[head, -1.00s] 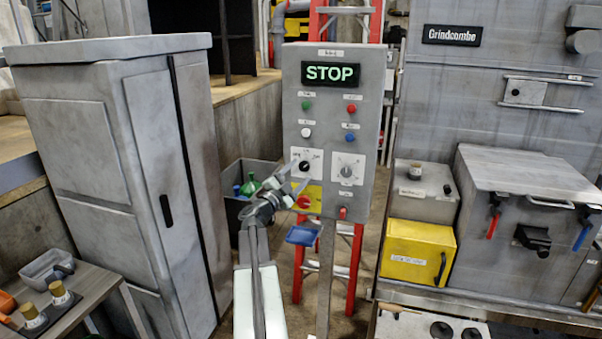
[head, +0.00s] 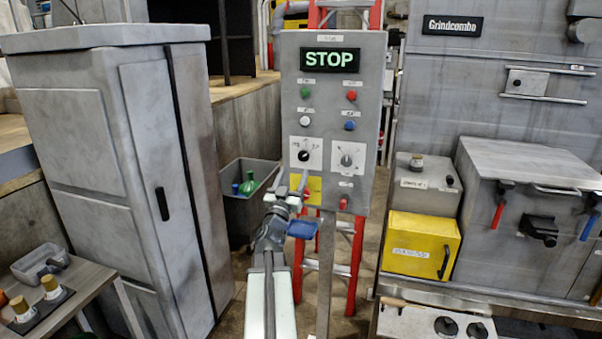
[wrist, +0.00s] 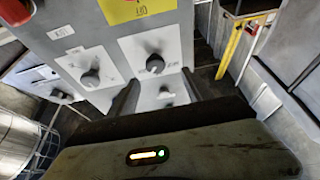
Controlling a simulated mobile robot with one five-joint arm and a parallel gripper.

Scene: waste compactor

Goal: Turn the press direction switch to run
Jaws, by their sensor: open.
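A grey control panel (head: 333,220) carries a lit STOP display (head: 330,59) and two rotary switches on white plates. The left switch (head: 303,155) has a black knob, and the right switch (head: 347,160) has a grey one. Their labels are too small to read, so I cannot tell which is the press direction switch. My gripper (head: 291,184) is open and empty, just below the left switch and in front of the yellow plate (head: 315,190). In the wrist view the panel looks upside down, with the left knob (wrist: 154,63) beyond my fingers and the right knob (wrist: 90,80) beside it.
Green (head: 305,93), red (head: 351,96), white (head: 305,121) and blue (head: 350,125) buttons sit above the switches. A blue flap (head: 302,229) is beside my wrist. A grey cabinet (head: 100,180) stands left; a yellow box (head: 420,245) is right. A red ladder (head: 356,265) stands behind.

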